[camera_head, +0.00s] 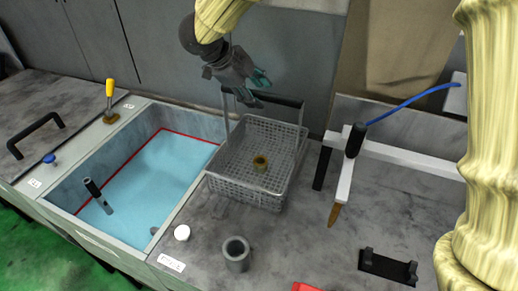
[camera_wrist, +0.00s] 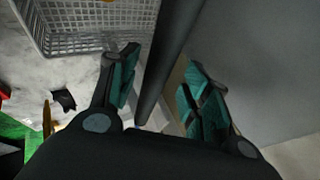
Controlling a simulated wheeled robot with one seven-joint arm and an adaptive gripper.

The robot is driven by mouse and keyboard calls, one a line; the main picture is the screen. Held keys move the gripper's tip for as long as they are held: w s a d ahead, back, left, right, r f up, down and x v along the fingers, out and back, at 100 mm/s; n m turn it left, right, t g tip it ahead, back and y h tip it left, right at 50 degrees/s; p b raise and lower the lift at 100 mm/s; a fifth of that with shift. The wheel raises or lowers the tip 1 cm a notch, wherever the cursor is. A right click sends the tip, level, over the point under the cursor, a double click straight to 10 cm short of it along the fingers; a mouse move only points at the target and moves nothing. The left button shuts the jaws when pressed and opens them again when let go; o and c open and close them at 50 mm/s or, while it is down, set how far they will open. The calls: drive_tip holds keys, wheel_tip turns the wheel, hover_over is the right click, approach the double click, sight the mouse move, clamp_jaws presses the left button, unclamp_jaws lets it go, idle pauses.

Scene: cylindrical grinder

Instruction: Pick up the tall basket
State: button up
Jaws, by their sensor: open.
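The tall basket (camera_head: 232,165) is a grey wire-mesh basket on the grey worktop, right of the blue-filled tank. Its tall handle has a dark crossbar (camera_head: 275,97) above the rear part. A small brass ring (camera_head: 260,163) lies inside it. My gripper (camera_head: 256,84) is open with teal finger pads, at the crossbar's left part. In the wrist view, the dark bar (camera_wrist: 172,60) runs between the open fingers of my gripper (camera_wrist: 165,100), apart from both pads. The basket mesh (camera_wrist: 90,28) shows at the top left there.
The tank (camera_head: 165,175) with blue liquid lies left of the basket. A grey cylinder (camera_head: 236,254) and a white cap (camera_head: 182,232) stand in front. A white frame with a blue hose (camera_head: 410,101) is at the right. A grey wall is close behind.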

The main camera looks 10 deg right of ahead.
drive_tip(key=shift+s+d+f, duration=0.2)
drive_tip(key=shift+s+d, duration=0.1)
drive_tip(key=shift+d, duration=0.05)
drive_tip(key=shift+s+d, duration=0.15)
drive_tip(key=shift+s, duration=0.15)
drive_tip(key=shift+d+f, duration=0.1)
drive_tip(key=shift+f, duration=0.1)
drive_tip(key=shift+w+f, duration=0.35)
drive_tip(key=shift+w, duration=0.2)
drive_tip(key=shift+s+r, duration=0.25)
drive_tip(key=shift+s, duration=0.1)
drive_tip(key=c, duration=0.8)
drive_tip(key=shift+w+f, duration=0.1)
clamp_jaws()
